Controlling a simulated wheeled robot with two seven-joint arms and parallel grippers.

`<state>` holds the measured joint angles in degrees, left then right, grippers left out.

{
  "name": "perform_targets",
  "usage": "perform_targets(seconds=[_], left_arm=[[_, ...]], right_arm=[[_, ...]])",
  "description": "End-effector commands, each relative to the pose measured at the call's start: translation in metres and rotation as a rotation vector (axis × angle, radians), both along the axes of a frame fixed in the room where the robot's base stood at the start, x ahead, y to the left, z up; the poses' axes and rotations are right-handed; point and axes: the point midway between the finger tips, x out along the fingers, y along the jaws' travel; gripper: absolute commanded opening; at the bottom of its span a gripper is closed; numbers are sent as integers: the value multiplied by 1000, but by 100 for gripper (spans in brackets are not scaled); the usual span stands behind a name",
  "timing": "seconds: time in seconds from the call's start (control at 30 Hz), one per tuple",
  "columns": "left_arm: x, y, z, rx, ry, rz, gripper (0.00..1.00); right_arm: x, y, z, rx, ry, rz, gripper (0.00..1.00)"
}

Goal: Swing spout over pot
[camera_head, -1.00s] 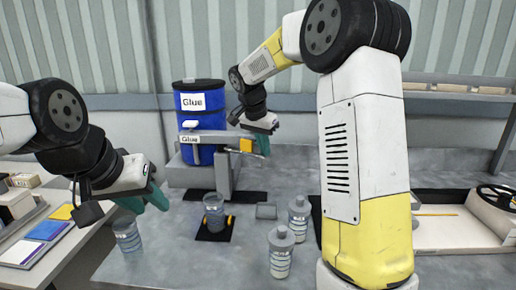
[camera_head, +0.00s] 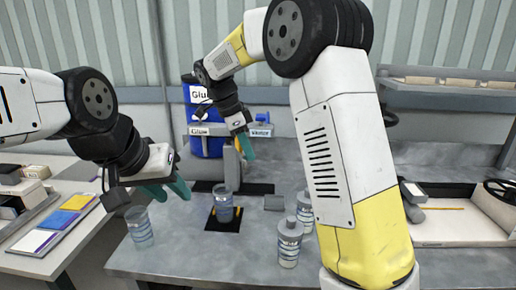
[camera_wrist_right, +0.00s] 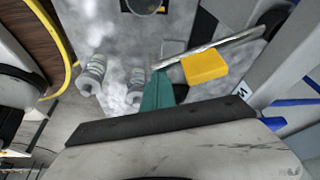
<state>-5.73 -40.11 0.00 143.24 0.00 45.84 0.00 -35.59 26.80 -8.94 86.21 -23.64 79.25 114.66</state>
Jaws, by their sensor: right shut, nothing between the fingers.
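The blue glue barrel (camera_head: 207,146) stands at the back, partly behind my right arm. In the right wrist view the grey bar of the spout (camera_wrist_right: 226,42) carries a yellow block (camera_wrist_right: 204,67). The spout is mostly hidden behind my right gripper in the head view. My right gripper (camera_head: 248,150) is shut and empty, its green fingers (camera_wrist_right: 158,92) pointing down close beside the bar and block; I cannot tell whether they touch. The pot (camera_head: 223,205), a clear cup, stands upright on a black mat in front of the barrel. My left gripper (camera_head: 168,191) is open and empty, left of the pot.
A clear cup (camera_head: 139,227) stands at the table's left edge. Two lidded bottles (camera_head: 289,245) (camera_head: 305,209) stand right of the pot. A side table (camera_head: 73,244) is at left, a white tray (camera_head: 445,226) at right.

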Motion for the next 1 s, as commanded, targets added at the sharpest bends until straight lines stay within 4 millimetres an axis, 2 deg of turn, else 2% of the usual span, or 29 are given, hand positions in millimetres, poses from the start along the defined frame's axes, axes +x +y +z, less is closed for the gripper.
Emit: perform_targets(seconds=[0.2,0.43,0.7,1.0], left_arm=[[0,0,0,0,0,0,36],[0,0,0,0,0,0,36],[0,0,0,0,0,0,36],[0,0,0,0,0,0,36]], right_arm=[[-8,30,-1,-1,0,-187,0],[-11,54,-1,-1,-1,-346,0],[-11,70,0,0,-2,-349,0],[-11,76,0,4,0,-345,0]])
